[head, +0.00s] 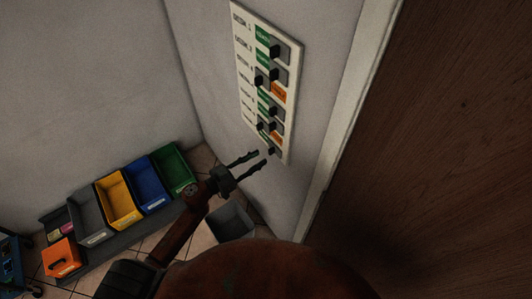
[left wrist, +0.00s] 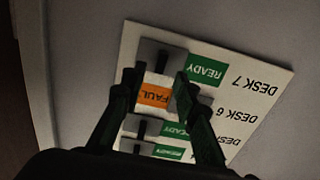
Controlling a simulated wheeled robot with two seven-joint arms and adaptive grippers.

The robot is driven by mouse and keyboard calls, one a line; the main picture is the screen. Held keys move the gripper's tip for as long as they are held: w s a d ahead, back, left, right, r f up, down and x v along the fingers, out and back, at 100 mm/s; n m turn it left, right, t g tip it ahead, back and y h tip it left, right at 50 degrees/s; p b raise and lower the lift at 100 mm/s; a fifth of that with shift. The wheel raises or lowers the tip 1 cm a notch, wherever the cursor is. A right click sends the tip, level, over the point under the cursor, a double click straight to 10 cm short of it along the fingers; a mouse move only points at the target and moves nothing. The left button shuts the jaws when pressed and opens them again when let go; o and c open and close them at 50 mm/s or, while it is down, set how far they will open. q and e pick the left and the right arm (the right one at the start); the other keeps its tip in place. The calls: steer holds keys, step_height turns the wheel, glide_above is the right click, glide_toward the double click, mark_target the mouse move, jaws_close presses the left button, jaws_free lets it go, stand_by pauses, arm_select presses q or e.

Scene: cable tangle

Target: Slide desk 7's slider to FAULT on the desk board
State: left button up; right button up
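The desk board (head: 243,40) is a white panel on the wall, with a column of grey sliders with dark knobs. It appears upside down in the left wrist view (left wrist: 262,62). Desk 7's slider (left wrist: 150,50) is at the end away from its green READY label (left wrist: 207,70), which shows uncovered. It is the lowest one in the head view (head: 271,151). My left gripper (head: 263,157) is open at the board's lower end. In the left wrist view its fingers (left wrist: 160,75) stand apart around the dark knob; contact cannot be told. My right gripper is out of view.
Desk 6's row shows an orange FAULT label (left wrist: 153,95), close to my fingers. Other sliders crowd the board. A brown door (head: 445,140) stands at right. Coloured bins (head: 118,198) line the floor at left, with a grey bin (head: 230,222) below my gripper.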

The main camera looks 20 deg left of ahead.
mark_target(269, 152)
arm_select(q)
steer(key=x, duration=0.5)
steer(key=shift+a, duration=0.1)
jaws_close()
stand_by(0.6)
